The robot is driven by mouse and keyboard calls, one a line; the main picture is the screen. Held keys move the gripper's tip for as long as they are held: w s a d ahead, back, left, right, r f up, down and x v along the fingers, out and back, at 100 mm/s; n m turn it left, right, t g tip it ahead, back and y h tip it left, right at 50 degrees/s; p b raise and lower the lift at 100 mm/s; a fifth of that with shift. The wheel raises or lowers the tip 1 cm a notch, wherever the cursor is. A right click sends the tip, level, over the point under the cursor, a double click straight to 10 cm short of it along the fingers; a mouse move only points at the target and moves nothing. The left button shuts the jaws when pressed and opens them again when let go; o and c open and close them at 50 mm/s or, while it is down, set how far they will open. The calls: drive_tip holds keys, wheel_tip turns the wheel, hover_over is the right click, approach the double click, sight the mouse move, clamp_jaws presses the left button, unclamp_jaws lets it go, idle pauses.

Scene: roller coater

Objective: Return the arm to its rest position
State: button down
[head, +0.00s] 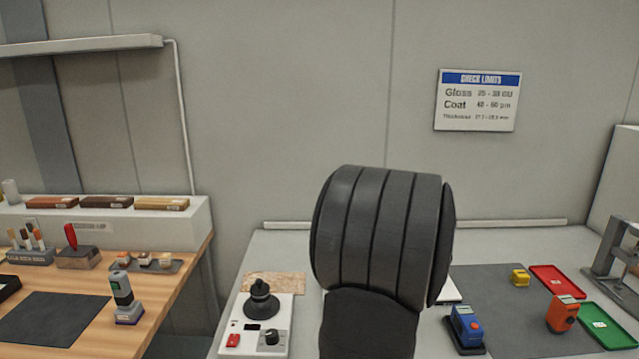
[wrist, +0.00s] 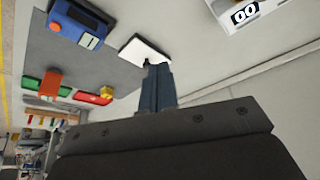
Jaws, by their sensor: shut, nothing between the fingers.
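My gripper (wrist: 157,68) shows in the wrist view as narrow blue-grey fingers, closed together and empty. The fingertips overlap the edge of a white flat piece (wrist: 140,50) in that view; I cannot tell whether they touch it. In the head view my dark, ribbed arm link rises in the middle and hides part of the bench behind it; the gripper itself is not visible there.
The right bench holds a blue device (head: 466,326), an orange device (head: 562,314), a yellow block (head: 520,277), a red tray (head: 552,281) and a green tray (head: 606,326). A white control box (head: 250,340) stands left of my arm. A wooden bench (head: 180,270) is further left.

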drive_tip(key=shift+n, duration=0.6)
drive_tip(key=a, duration=0.1)
drive_tip(key=s+a+r, duration=0.1)
drive_tip(key=a+r, duration=0.1)
drive_tip(key=shift+s+a, duration=0.25)
drive_tip(key=shift+a, duration=0.15)
drive_tip(key=c, duration=1.6)
unclamp_jaws()
drive_tip(key=shift+a+r+y, duration=0.1)
drive_tip(key=shift+y, duration=0.2)
drive_tip(key=o, duration=0.4)
drive_tip(key=shift+a+m, duration=0.25)
drive_tip(key=shift+m, duration=0.45)
drive_tip(key=o, duration=1.2)
drive_tip(key=a+m+y, duration=0.1)
drive_tip(key=m, duration=0.2)
drive_tip(key=a+r+m+y, duration=0.1)
drive_tip(key=a+m, duration=0.1)
drive_tip(key=m, duration=0.1)
drive_tip(key=a+r+m+y, duration=0.1)
drive_tip(key=a+m, duration=0.1)
drive_tip(key=m, duration=0.1)
drive_tip(key=shift+w+r, duration=0.1)
drive_tip(key=shift+w, duration=0.15)
drive_tip(key=w+a+f+m, duration=0.2)
drive_tip(key=w+a+f, duration=0.1)
drive_tip(key=f, duration=0.5)
drive_tip(key=shift+w+a+f+m+y, duration=0.15)
drive_tip(key=shift+w+f+m+y, duration=0.15)
drive_tip(key=shift+y, duration=0.1)
